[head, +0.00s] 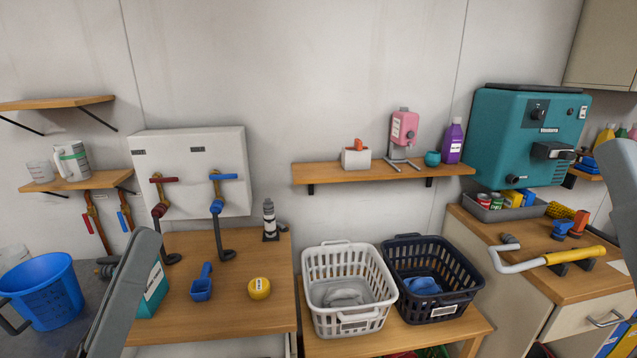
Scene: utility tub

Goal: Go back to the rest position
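A long grey part of my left arm (124,295) rises from the bottom edge at left, in front of the wooden counter and a teal box (152,296). No fingertips of my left gripper can be made out, so its opening does not show. A grey part of my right arm (622,185) shows at the right edge, in front of the right-hand bench area. My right gripper is outside the picture. I see no object held by either arm.
A blue bucket (45,290) stands at left. The counter (232,308) holds a blue scoop (202,284) and yellow round item (259,288). White (348,318) and dark (437,309) baskets stand centrally. A yellow-handled tool (573,256) lies on the right bench.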

